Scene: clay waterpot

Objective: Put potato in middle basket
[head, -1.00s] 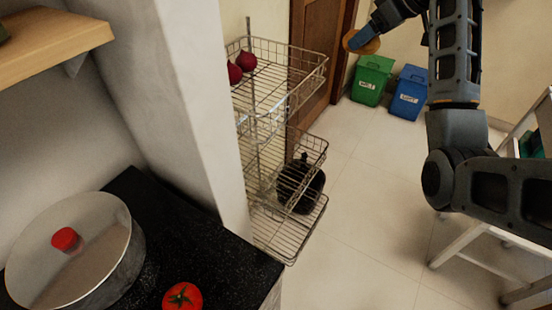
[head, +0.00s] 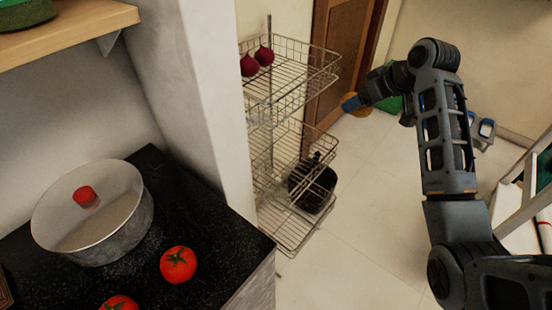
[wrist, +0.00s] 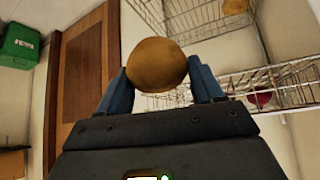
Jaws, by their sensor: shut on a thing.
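My gripper (head: 359,101) is shut on a round brown potato (head: 350,103). In the wrist view the potato (wrist: 157,64) sits between the two blue fingers. The gripper is in the air to the right of the wire rack, apart from it. The rack has three tiers in the head view. The top basket (head: 325,70) holds two dark red onions (head: 257,61). The middle basket (head: 262,165) shows nothing inside that I can make out. A dark, round, ribbed thing (head: 313,187) is at the bottom basket (head: 290,238).
A wooden door (head: 340,55) stands behind the rack. A pale wall corner (head: 195,100) is left of it. In the wrist view, another brown round thing (wrist: 235,6) shows by a wire basket.

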